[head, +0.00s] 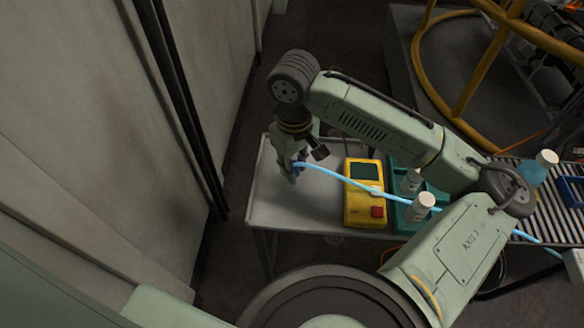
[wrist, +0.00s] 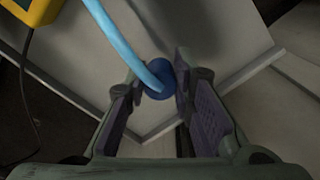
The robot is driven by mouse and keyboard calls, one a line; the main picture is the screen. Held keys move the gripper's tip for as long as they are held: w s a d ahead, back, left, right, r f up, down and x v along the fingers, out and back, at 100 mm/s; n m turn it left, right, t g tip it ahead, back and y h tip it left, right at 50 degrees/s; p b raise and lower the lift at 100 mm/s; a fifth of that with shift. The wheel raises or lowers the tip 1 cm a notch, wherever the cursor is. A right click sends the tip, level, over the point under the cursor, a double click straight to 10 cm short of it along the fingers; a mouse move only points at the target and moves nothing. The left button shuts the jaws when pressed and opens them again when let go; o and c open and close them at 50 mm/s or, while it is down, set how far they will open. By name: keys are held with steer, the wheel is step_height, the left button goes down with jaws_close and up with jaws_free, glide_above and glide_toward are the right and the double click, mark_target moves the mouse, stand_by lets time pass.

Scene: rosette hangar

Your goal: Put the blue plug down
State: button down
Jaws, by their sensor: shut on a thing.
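My gripper (head: 295,171) is over the left part of a pale table (head: 285,208), pointing down. In the wrist view my gripper (wrist: 160,82) has its two fingers on either side of the blue plug (wrist: 158,76), shut on it. A light blue cable (wrist: 116,36) runs from the plug toward the top left. In the head view the cable (head: 335,175) stretches right from the gripper, across the yellow box and behind my arm. The plug is mostly hidden by the fingers in the head view. I cannot tell whether it touches the table.
A yellow box (head: 362,211) with a dark screen and red button stands right of my gripper. Beside it, a green tray (head: 402,219) holds white-capped bottles. A roller conveyor (head: 560,230) lies far right. Bare tabletop surrounds the gripper; a wall (head: 100,110) rises at left.

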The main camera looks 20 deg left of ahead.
steer(key=shift+w+a, duration=0.15)
steer(key=shift+a, duration=0.2)
steer(key=shift+f, duration=1.8)
steer(key=shift+f, duration=0.15)
steer(key=c, duration=1.4)
jaws_free()
